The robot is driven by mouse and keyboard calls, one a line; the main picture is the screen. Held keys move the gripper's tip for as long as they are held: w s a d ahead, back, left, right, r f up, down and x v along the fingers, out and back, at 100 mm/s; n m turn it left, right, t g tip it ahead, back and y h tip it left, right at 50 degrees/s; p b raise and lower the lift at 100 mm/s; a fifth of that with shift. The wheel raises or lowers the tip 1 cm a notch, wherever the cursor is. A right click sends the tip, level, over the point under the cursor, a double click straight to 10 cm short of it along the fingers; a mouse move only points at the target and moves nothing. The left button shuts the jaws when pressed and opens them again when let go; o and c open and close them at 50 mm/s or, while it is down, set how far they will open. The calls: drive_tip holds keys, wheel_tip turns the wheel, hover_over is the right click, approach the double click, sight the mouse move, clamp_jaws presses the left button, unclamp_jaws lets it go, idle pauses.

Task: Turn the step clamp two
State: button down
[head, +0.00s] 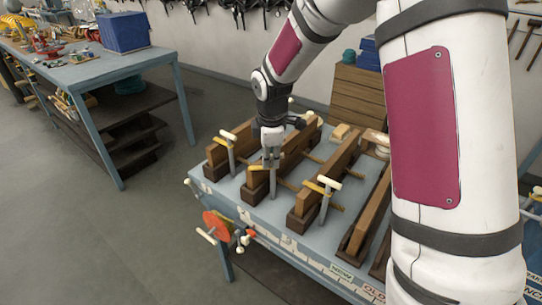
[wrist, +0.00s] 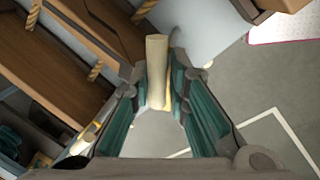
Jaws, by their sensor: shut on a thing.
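Several clamps with grey posts and yellow arms stand along wooden blocks on the blue-grey bench. My gripper (head: 271,153) points down over the middle clamp (head: 273,184), the second from the left, whose post shows below the fingers. In the wrist view my gripper (wrist: 159,92) is shut on a cream cylindrical handle (wrist: 157,62), with a teal-padded finger on each side. The fingers hide most of this handle in the head view. The left clamp (head: 231,158) and the right clamp (head: 324,207) show their cream cross handles uncovered. No clamp number is readable.
The bench (head: 285,237) has a red wheel (head: 216,225) with a handle at its front left. Wooden blocks flank the clamps closely. A second table (head: 85,70) with a blue box (head: 123,32) stands at the left. The floor between is clear.

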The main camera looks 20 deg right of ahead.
drive_tip(key=shift+w+d+r+n, duration=0.1)
drive_tip(key=shift+w+r+n, duration=0.1)
drive_tip(key=shift+w+n, duration=0.1)
drive_tip(key=c, duration=1.6)
unclamp_jaws()
drive_tip(key=shift+s+f, duration=0.1)
wheel_tip(320, 180, up, 12)
drive_tip(key=s, duration=0.2)
drive_tip(key=shift+s+a, duration=0.2)
drive_tip(key=shift+f, duration=0.1)
